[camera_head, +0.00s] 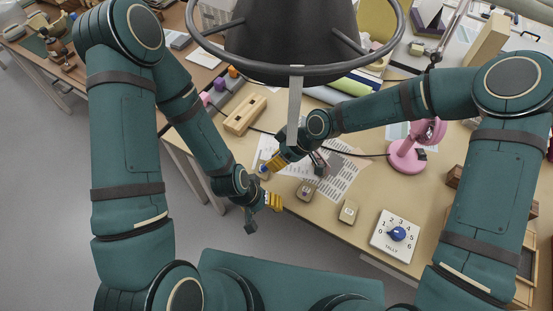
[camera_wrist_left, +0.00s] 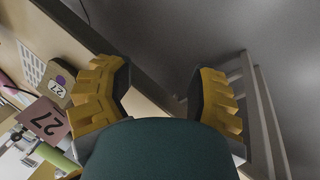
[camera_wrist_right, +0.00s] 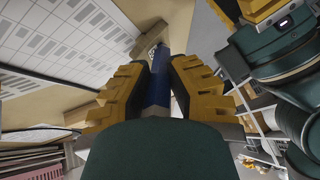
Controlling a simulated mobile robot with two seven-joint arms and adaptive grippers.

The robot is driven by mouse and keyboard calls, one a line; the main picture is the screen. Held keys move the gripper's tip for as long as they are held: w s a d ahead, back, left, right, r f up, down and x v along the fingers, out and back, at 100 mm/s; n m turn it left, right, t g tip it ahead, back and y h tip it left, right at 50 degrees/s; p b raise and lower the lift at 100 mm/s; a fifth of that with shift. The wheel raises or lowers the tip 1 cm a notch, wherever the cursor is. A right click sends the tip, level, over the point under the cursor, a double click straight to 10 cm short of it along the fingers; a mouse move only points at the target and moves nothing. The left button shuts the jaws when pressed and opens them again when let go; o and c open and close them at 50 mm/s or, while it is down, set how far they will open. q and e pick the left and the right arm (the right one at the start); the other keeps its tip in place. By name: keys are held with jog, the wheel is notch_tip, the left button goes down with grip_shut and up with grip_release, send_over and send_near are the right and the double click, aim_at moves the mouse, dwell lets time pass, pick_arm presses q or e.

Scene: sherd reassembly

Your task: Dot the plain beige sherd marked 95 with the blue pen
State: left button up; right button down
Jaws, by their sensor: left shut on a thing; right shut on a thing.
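My right gripper (camera_wrist_right: 158,85) is shut on the blue pen (camera_wrist_right: 157,92), which points away from the palm. My left gripper (camera_head: 264,210) is off the table's front edge. In its wrist view the fingers (camera_wrist_left: 160,85) stand apart, with floor and table edge between them; I make out no held thing. I cannot read 95 anywhere.
Printed sheets (camera_head: 343,177) lie under the right arm. A white dial box (camera_head: 396,236) and pink lamp (camera_head: 408,156) stand at right. A wooden block (camera_head: 244,114) is at left.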

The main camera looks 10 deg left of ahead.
dwell(0.3)
jog(key=shift+r+p, duration=0.7)
jog(key=shift+r, duration=0.3)
jog(key=shift+r+p, duration=1.6)
jog(key=shift+r, duration=0.9)
